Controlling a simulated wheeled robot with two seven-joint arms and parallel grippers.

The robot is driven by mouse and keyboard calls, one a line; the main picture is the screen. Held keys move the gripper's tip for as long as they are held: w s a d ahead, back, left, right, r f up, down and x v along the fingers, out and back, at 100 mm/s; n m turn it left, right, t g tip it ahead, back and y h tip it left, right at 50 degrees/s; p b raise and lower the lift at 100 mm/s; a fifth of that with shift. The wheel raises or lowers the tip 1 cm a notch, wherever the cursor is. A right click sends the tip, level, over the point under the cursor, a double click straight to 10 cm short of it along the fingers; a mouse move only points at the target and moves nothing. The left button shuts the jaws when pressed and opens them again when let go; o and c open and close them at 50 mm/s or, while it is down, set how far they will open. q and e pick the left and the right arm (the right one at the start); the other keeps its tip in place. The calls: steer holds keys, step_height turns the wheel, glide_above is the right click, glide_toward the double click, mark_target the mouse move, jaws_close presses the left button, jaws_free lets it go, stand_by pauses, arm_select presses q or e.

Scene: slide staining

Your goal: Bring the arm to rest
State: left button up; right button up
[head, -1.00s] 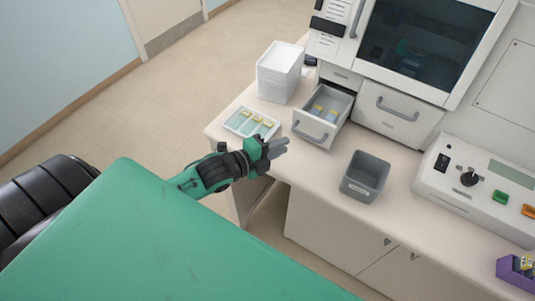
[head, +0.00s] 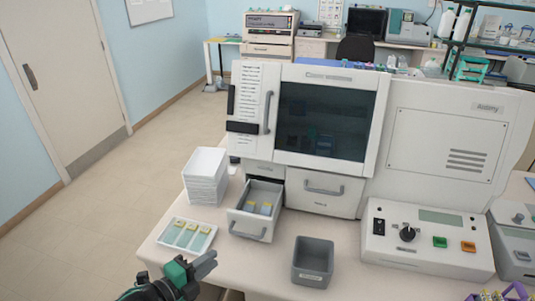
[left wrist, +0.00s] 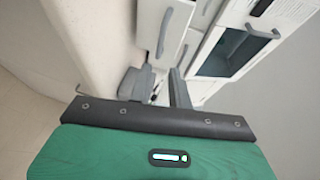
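My left gripper (head: 206,264) is at the bottom of the head view, in front of the counter edge and just below the slide tray. Its two grey fingers hold nothing; a gap shows between them in the left wrist view (left wrist: 160,88). The white tray (head: 168,244) holds several slides with yellow ends. My right gripper is not in view.
An open drawer (head: 243,222) of the staining machine (head: 225,150) holds slides with yellow ends. A grey bin (head: 312,277), a stack of white trays (head: 204,180) and a control box (head: 425,255) stand on the counter (head: 270,270). Open floor lies left.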

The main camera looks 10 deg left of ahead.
arm_select(q)
steer(key=s+d+f+n+g+y, duration=0.1)
steer(key=s+f+n+g+y, duration=0.2)
steer(key=s+f+n+g, duration=0.5)
steer(key=s+d+f+n+g+y, duration=0.1)
steer(key=s+f+n+g+y, duration=0.2)
steer(key=s+n, duration=0.8)
step_height(320, 180, down, 32)
steer(key=g, duration=0.1)
steer(key=s+a+f, duration=0.1)
steer(key=s+f, duration=0.8)
steer(key=s+a+f+g, duration=0.1)
steer(key=s+a+f, duration=0.1)
steer(key=s+f, duration=0.7)
steer(key=shift+s+a+n+y, duration=0.25)
steer(key=shift+a+n+y, duration=0.05)
